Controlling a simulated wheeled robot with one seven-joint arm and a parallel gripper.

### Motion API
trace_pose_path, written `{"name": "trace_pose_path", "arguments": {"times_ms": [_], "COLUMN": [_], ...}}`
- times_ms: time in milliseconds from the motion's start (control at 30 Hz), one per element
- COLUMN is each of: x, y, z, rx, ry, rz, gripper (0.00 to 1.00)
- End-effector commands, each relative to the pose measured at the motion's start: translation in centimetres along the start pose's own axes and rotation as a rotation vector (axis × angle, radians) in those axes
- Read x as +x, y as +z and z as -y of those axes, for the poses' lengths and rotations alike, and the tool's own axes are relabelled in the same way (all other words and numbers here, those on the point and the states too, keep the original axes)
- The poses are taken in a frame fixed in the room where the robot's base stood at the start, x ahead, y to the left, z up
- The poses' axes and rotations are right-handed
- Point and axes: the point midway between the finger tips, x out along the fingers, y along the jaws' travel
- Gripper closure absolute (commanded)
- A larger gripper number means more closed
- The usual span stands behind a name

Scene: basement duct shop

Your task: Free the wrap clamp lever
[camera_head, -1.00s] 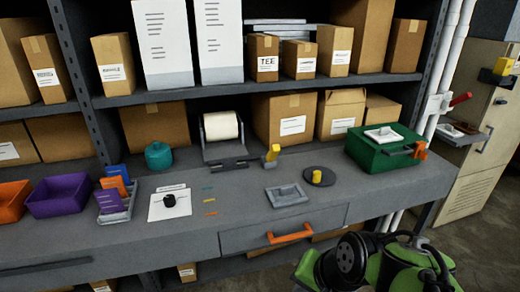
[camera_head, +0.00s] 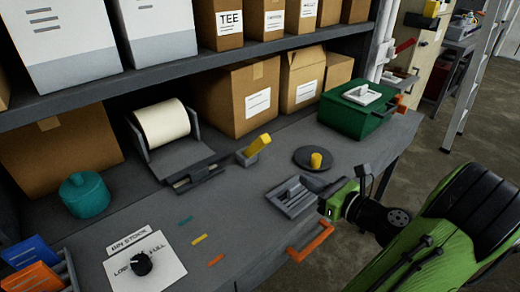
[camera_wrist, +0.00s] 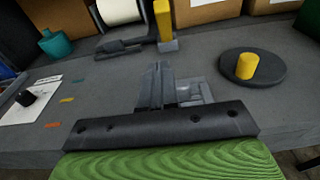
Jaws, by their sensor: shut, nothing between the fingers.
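A yellow lever (camera_head: 258,143) stands tilted on a small grey base beside the white wrap roll (camera_head: 162,122) and its grey holder (camera_head: 172,158). The lever also shows at the top of the wrist view (camera_wrist: 162,18), cut off above. My gripper (camera_head: 301,198) is low over the bench near its front edge, at the grey recessed plate (camera_head: 278,200). In the wrist view my gripper (camera_wrist: 157,72) is shut and empty, in front of part of the plate (camera_wrist: 195,92). It points toward the lever and is apart from it. I cannot tell whether it touches the plate.
A yellow knob on a dark disc (camera_head: 308,157) stands right of the lever. A green box (camera_head: 355,112) is behind it. A dial card (camera_head: 145,262) and teal jar (camera_head: 83,194) are left. An orange drawer handle (camera_head: 310,242) juts from the front. The shelf (camera_head: 200,64) overhangs the back.

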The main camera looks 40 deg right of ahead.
Motion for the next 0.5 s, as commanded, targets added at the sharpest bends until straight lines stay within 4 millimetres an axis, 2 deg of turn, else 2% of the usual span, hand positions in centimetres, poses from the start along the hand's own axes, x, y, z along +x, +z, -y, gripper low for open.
{"name": "trace_pose_path", "arguments": {"times_ms": [267,367,500], "x": [0.7,2.3,5.4], "y": [0.0,-0.2,-0.2], "z": [-0.1,-0.2,-0.3], "rx": [-0.006,-0.007,-0.009], "ry": [0.005,0.009,0.010], "rz": [-0.003,-0.004,-0.003], "gripper": [1.00,1.00,1.00]}}
